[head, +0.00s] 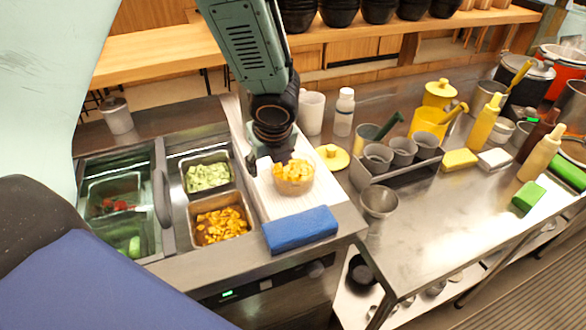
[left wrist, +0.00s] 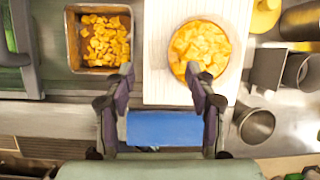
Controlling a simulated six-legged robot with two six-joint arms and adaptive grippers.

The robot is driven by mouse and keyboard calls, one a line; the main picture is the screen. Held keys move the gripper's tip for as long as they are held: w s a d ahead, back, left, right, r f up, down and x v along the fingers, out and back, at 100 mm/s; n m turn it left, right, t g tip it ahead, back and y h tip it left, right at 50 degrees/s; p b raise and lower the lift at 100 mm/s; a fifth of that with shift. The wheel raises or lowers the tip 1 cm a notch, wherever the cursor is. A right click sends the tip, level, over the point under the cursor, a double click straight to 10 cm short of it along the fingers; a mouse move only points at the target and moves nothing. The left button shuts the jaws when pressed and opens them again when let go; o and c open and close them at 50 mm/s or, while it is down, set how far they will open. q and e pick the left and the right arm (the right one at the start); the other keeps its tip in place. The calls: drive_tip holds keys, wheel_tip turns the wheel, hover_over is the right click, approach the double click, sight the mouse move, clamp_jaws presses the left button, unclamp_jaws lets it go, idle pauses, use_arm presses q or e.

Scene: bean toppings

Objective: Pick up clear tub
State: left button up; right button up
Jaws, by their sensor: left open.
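The clear tub (head: 294,189), round and filled with orange cubes, stands on a white board (head: 270,204). It also shows from above in the left wrist view (left wrist: 226,60), on the white board there. My left gripper (head: 268,164) points down above the board, just left of and behind the tub in the head view. In the left wrist view the left gripper (left wrist: 161,78) has its fingers spread with nothing between them. The right fingertip overlaps the tub's lower edge in the picture; I cannot tell whether they touch. My right gripper is not in view.
A blue block (head: 300,230) lies at the board's front edge. Steel pans of orange cubes (head: 222,224) and green pieces (head: 208,177) sit to the left. A yellow lid (head: 332,158), white bottle (head: 344,112) and grey cup rack (head: 398,172) stand to the right.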

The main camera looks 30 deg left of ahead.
sight(269, 176)
use_arm(q)
drive_tip(key=shift+b+x, duration=0.35)
drive_tip(key=shift+x, duration=0.55)
drive_tip(key=shift+s+d+f+b, duration=0.15)
drive_tip(key=shift+f+b, duration=0.2)
drive_tip(key=shift+f, duration=0.25)
drive_tip(key=b+x, duration=0.1)
drive_tip(key=x, duration=0.3)
drive_tip(key=shift+a+f, duration=0.2)
drive_tip(key=shift+f, duration=0.1)
drive_tip(key=shift+w+a+f, duration=0.1)
drive_tip(key=shift+w+f, duration=0.1)
drive_tip(key=shift+w, duration=0.05)
drive_tip(key=shift+s+r, duration=0.1)
drive_tip(key=shift+r, duration=0.1)
drive_tip(key=shift+s+d+r, duration=0.15)
drive_tip(key=shift+s+d, duration=0.05)
drive_tip(key=shift+d, duration=0.1)
drive_tip(key=shift+c, duration=1.1)
drive_tip(key=shift+w+a+f, duration=0.25)
drive_tip(key=shift+w, duration=0.05)
drive_tip(key=c, duration=0.6)
drive_tip(key=shift+s+d+r, duration=0.15)
drive_tip(key=shift+d+r, duration=0.05)
clamp_jaws()
